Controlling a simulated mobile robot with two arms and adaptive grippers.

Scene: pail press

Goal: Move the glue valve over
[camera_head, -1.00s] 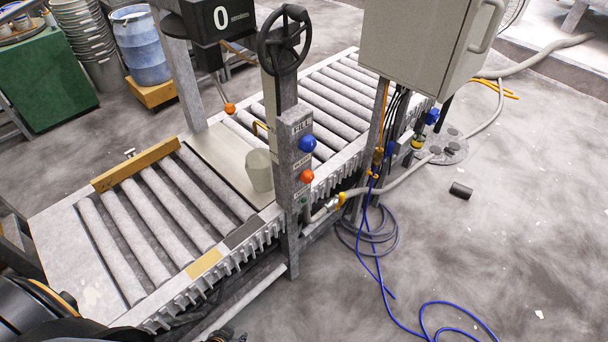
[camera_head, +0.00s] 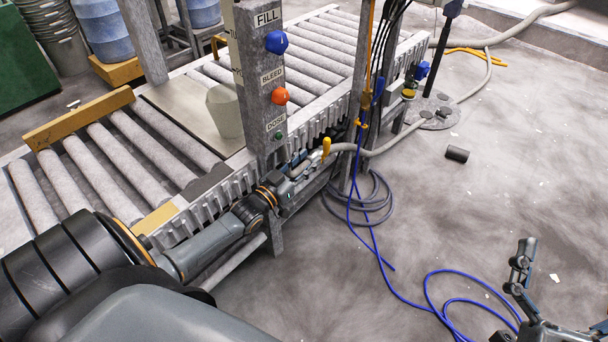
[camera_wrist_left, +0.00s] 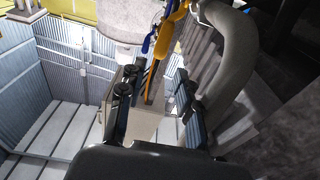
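A small yellow lever (camera_head: 326,148) stands upright on the pipe fitting beside the labelled post; I take it as the glue valve, though no label shows on it. In the left wrist view the yellow part (camera_wrist_left: 172,28) is at the top, beyond the fingertips. My left gripper (camera_head: 303,172) is by the fitting, just below and left of the lever. In the left wrist view its two fingers (camera_wrist_left: 154,88) are apart, with nothing clearly held between them. My right gripper (camera_head: 512,292) is at the lower right, with its fingers spread, far from the valve.
The post (camera_head: 262,75) carries a blue FILL knob (camera_head: 276,42) and an orange BLEED knob (camera_head: 280,96). A grey hose (camera_head: 400,137) runs right from the fitting. The roller conveyor (camera_head: 150,150) lies behind. Blue hose (camera_head: 430,300) lies on the floor.

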